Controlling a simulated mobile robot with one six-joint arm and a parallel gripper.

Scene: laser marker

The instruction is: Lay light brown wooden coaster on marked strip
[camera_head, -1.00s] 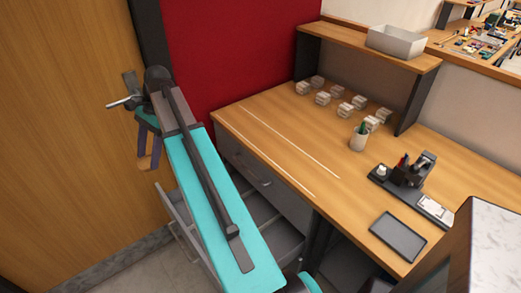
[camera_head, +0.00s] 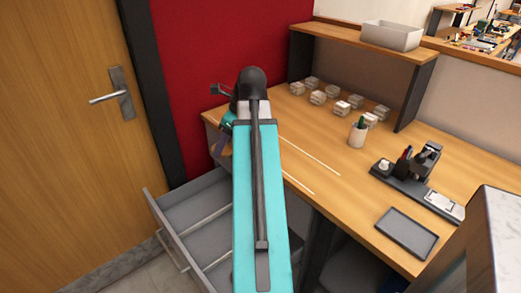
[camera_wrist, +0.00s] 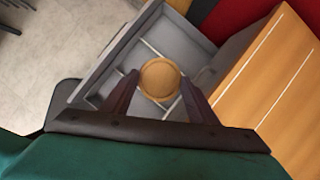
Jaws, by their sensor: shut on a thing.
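The light brown round wooden coaster (camera_wrist: 160,79) is held between the two dark fingertips of my gripper (camera_wrist: 159,88) in the wrist view. My gripper is shut on it, above the open grey drawer. In the head view my gripper (camera_head: 222,147) is by the desk's left end, partly behind my arm, and I cannot make out the coaster clearly there. The marked strip is the band of desk between two thin white lines (camera_head: 308,172); my arm covers part of it. The strip also shows at the right of the wrist view (camera_wrist: 270,70), to the right of the coaster.
The open drawer (camera_head: 170,225) juts out below the desk's left end. Several small pale blocks (camera_head: 317,97), a pen cup (camera_head: 357,134), a dark organizer (camera_head: 415,175) and a grey tray (camera_head: 406,233) are on the desk (camera_head: 330,210). A shelf (camera_head: 365,42) stands at the back.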

